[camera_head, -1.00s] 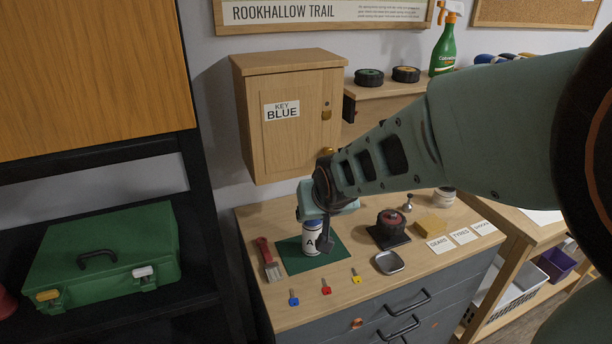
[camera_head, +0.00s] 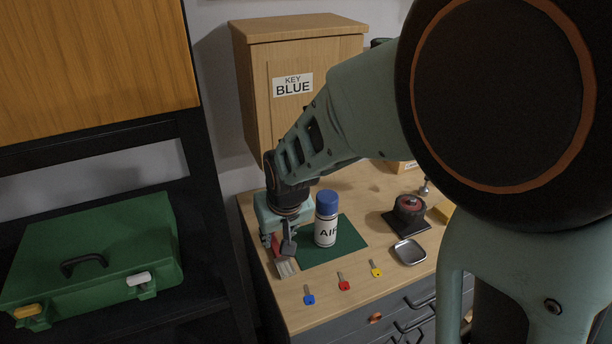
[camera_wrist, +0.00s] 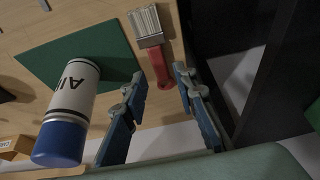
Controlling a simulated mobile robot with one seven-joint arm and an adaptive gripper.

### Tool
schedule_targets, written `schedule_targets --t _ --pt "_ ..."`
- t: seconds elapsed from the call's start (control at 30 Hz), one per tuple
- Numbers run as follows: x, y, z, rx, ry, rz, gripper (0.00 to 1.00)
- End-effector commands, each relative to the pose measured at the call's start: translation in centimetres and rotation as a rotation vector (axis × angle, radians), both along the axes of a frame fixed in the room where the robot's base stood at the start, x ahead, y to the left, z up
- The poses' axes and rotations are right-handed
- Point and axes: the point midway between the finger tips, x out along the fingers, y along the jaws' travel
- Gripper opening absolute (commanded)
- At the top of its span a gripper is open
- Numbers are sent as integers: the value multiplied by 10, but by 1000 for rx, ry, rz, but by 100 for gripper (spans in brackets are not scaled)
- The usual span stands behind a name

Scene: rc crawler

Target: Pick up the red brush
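The red brush lies on the wooden worktop beside the green mat (camera_head: 345,238). In the wrist view the brush's red handle (camera_wrist: 158,66) points in between my open fingers, and its pale bristles (camera_wrist: 147,24) point away from them. In the head view my gripper (camera_head: 279,246) is over the brush and hides most of the handle; the pale bristles (camera_head: 287,268) show below it. My gripper (camera_wrist: 160,110) is open, with a finger on each side of the handle's line. I cannot tell how high the fingers are above the worktop.
A white air can with a blue cap (camera_head: 326,220) stands on the mat close to my gripper. Blue (camera_head: 309,295), red (camera_head: 343,282) and yellow (camera_head: 376,268) keys and a metal dish (camera_head: 408,252) lie near the front. A green toolbox (camera_head: 95,258) sits on the left shelf.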

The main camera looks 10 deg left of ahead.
Motion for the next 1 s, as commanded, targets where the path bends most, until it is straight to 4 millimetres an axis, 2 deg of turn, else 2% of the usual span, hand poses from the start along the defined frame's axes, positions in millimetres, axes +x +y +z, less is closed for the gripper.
schedule_targets --t 0.17,0.5,0.83,1.0 --pt "3 1 -10 -1 1 -1 26" --pt "13 5 -52 0 0 -2 26" --pt "15 6 -57 1 -2 -1 26" --pt "15 6 -57 1 -2 -1 8"
